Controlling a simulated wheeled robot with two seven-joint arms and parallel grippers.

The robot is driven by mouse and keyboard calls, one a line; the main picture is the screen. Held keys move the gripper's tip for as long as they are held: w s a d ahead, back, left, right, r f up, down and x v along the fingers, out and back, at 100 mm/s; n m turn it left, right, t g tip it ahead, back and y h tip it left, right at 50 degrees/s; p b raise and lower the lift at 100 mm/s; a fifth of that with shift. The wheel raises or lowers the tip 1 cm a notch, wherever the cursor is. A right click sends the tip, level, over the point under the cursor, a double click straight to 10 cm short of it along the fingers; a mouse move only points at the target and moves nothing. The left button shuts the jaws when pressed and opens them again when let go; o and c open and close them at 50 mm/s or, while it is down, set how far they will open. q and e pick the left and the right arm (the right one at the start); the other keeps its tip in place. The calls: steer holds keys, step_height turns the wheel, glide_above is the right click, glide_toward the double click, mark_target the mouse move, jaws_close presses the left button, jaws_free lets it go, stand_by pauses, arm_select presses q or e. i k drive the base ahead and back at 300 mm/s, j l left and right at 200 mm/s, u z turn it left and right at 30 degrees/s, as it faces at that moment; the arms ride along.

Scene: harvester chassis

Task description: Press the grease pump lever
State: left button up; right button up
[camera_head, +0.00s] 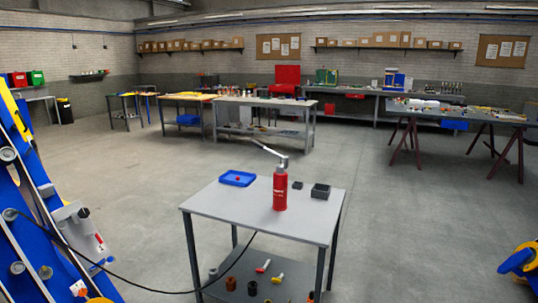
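The grease pump (280,193) is a red upright cylinder with a grey head, standing on the small grey table in the middle of the view. Its lever (265,148) is a thin grey bar that slants up and to the left from the pump head. A black hose (150,287) runs from the blue chassis (25,225) at the left edge, down and across to the table. Neither of my grippers shows in this view.
The small table (225,205) also bears a blue tray (237,178) and a dark box (320,191). Loose parts lie on its lower shelf. A blue and yellow object (520,262) sits at the right edge. Open floor (420,220) lies around the table; workbenches stand behind.

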mark_target(253, 142)
steer(key=i+j+z, duration=0.1)
steer(key=i, duration=0.45)
steer(key=i+j+z, duration=0.1)
steer(key=i, duration=0.4)
steer(key=i+j+z, duration=0.1)
steer(key=i+j, duration=0.15)
steer(key=i, duration=0.25)
